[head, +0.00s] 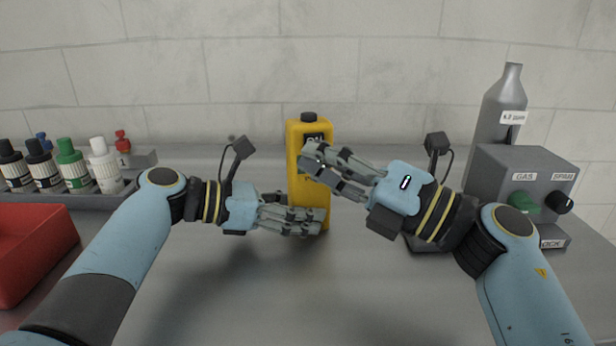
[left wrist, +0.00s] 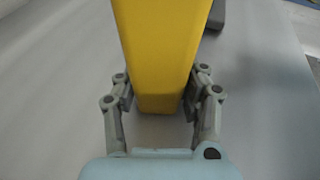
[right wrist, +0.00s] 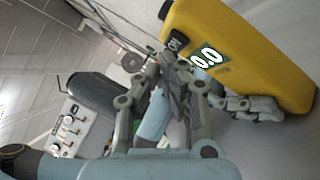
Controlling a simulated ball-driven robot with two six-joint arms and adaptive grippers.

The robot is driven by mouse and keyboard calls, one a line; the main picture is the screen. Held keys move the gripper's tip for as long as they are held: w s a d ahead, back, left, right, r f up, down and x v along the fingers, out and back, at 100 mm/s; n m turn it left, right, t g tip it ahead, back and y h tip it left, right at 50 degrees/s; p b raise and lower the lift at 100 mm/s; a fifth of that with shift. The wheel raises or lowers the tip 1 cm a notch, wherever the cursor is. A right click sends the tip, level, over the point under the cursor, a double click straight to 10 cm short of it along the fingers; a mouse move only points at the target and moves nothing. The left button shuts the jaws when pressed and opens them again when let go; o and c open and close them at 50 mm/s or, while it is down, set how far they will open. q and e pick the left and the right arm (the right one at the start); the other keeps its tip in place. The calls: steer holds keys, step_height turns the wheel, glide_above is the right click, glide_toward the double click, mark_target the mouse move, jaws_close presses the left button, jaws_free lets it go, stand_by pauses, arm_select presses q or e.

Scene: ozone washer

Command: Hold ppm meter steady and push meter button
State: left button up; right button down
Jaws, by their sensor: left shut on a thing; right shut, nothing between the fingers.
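The yellow ppm meter (head: 294,135) stands upright on the grey bench, with a black knob on top. My left gripper (head: 306,221) is shut on its lower part, one finger on each side, as the left wrist view of the meter (left wrist: 157,50) shows. My right gripper (head: 312,160) is shut and empty at the meter's upper front, just below the display, and hides part of the face. The button is not clearly visible.
Several capped bottles (head: 72,165) stand in a rack at the left, behind a red bin (head: 30,240). A grey control box (head: 525,165) with knobs and a grey gas cylinder (head: 500,105) stand at the right. The bench front is clear.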

steer(key=shift+s+d, duration=0.25)
steer(key=shift+s, duration=0.7)
steer(key=shift+s+d, duration=0.25)
steer(key=shift+s, duration=0.75)
steer(key=shift+s+d, duration=0.25)
steer(key=shift+s, duration=0.7)
arm_select(q)
steer(key=o, duration=0.9)
steer(key=shift+o, duration=0.2)
